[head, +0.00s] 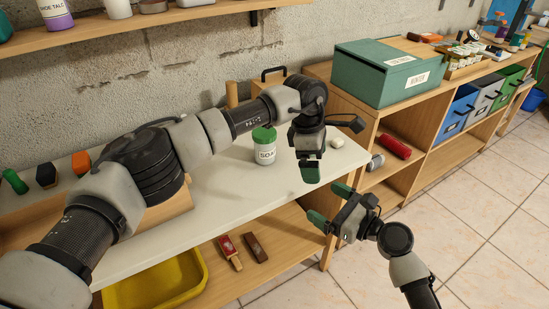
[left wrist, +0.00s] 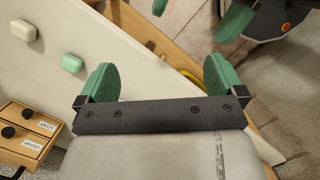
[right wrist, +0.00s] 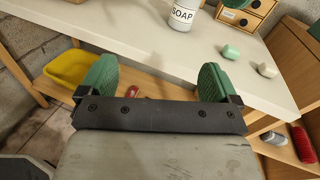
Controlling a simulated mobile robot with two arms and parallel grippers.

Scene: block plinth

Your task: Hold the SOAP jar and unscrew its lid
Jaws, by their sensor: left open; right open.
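The SOAP jar (head: 265,152) is white with a green lid (head: 264,134) on it. It stands upright on the pale worktop, and its labelled lower part shows at the top of the right wrist view (right wrist: 182,15). My left gripper (head: 310,172) is just right of the jar and apart from it; its jaws are spread and empty in the left wrist view (left wrist: 160,82). My right gripper (head: 330,205) is open and empty in front of the worktop edge, pointing toward it. The left wrist view does not show the jar.
A white bar (right wrist: 267,70) and a green bar (right wrist: 230,52) lie on the worktop. A small drawer unit (left wrist: 30,135) stands there too. A yellow tub (head: 160,285) and brushes (head: 230,250) are on the shelf below. A green box (head: 385,75) stands right.

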